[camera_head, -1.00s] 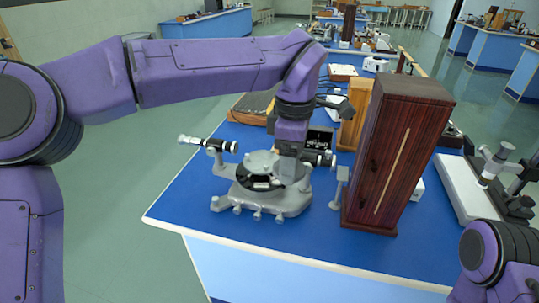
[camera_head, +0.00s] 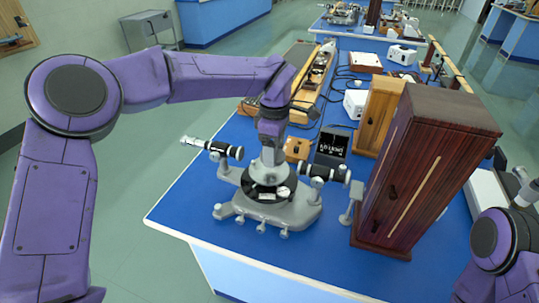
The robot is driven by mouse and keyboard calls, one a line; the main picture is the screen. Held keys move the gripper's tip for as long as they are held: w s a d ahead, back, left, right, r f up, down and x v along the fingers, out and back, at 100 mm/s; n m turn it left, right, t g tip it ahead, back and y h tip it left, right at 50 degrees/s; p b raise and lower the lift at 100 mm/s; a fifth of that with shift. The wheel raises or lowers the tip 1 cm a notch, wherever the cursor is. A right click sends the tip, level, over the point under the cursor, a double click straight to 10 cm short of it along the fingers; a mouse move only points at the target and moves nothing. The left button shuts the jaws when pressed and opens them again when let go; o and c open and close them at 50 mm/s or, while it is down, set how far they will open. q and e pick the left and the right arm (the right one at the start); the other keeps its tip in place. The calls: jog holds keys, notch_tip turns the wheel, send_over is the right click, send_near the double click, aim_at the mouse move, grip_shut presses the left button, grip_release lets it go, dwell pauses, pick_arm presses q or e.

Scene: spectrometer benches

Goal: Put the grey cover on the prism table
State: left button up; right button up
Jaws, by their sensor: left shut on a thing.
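The spectrometer (camera_head: 300,212) stands on the blue bench top, its grey base with several knobs facing me. Its round black prism table (camera_head: 258,196) sits at the centre, with a pale label at the front. My left gripper (camera_head: 270,158) is directly over it, pointing down and shut on the grey cover (camera_head: 268,174). The cover is low over the table, and I cannot tell whether they touch. The gripper hides part of the cover and the far side of the table.
A tall dark-red wooden cabinet (camera_head: 420,180) stands close on the right. A small dark screen (camera_head: 333,145) is behind. The bench's front left corner is clear.

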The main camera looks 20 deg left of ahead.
pick_arm(q)
jog(key=f, duration=0.1)
jog(key=a+f, duration=0.1)
jog(key=f, duration=0.1)
jog(key=w+f, duration=0.1)
jog(key=shift+a+f+p, duration=0.25)
jog(key=shift+a+p, duration=0.1)
jog(key=shift+w+f, duration=0.1)
jog(key=shift+f, duration=0.3)
jog(key=o, duration=1)
notch_tip(320, 180, up, 12)
jog(key=shift+r+b, duration=0.1)
jog(key=shift+b, duration=0.25)
